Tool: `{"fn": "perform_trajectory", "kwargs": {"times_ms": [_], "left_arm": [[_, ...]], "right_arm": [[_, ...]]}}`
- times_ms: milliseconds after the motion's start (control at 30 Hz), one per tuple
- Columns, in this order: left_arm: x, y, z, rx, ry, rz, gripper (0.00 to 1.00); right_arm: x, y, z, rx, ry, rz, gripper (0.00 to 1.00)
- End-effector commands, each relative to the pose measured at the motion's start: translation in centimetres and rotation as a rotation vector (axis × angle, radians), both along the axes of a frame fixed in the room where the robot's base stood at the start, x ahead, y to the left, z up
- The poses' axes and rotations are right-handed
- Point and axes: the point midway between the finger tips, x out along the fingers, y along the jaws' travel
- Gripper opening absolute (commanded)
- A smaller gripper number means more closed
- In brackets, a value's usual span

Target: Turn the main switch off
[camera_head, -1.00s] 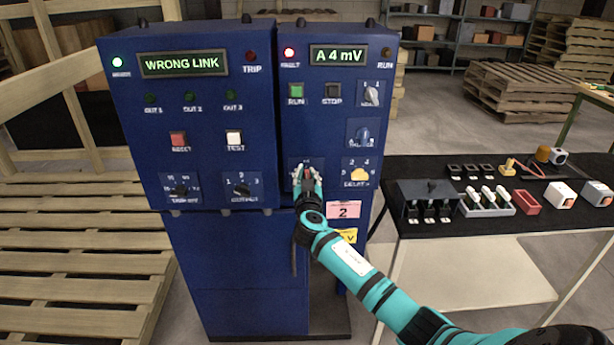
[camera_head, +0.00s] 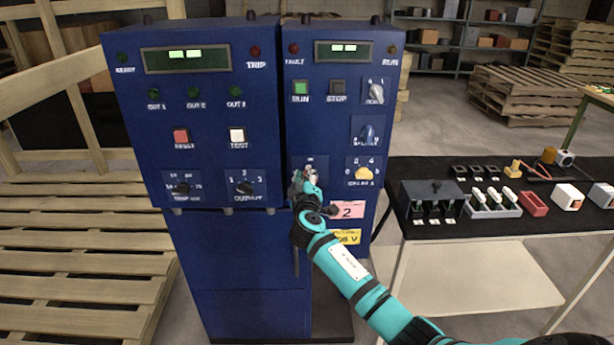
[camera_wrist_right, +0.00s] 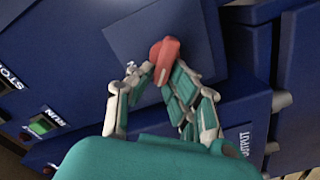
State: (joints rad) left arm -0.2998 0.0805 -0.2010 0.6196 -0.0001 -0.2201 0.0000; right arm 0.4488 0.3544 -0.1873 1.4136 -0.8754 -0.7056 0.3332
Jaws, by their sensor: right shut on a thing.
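The main switch, a red handle (camera_wrist_right: 165,55) on a square blue plate (camera_wrist_right: 130,35), shows in the right wrist view. My right gripper (camera_wrist_right: 153,78) is shut on the handle, with a finger on each side. In the head view, my right gripper (camera_head: 307,180) is at the lower left of the right blue cabinet's panel (camera_head: 325,140) and mostly hides the switch. My left gripper is not in view.
The left blue cabinet (camera_head: 210,115) stands beside the right one; both displays (camera_head: 186,58) (camera_head: 345,50) show only short bars. A black-topped table (camera_head: 480,240) with parts stands to the right. Wooden pallets (camera_head: 80,240) lie at the left.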

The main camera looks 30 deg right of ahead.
Motion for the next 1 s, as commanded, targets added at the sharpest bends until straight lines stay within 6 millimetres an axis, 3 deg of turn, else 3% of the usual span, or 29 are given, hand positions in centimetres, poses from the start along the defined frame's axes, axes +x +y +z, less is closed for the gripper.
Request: {"fn": "perform_trajectory", "kwargs": {"times_ms": [600,1000], "left_arm": [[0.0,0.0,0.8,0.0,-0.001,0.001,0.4],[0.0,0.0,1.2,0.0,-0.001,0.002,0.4]], "right_arm": [[0.3,0.2,-0.2,-0.462,0.273,-0.003,0.0],[0.3,0.2,-0.5,-0.599,0.356,-0.004,0.0]]}}
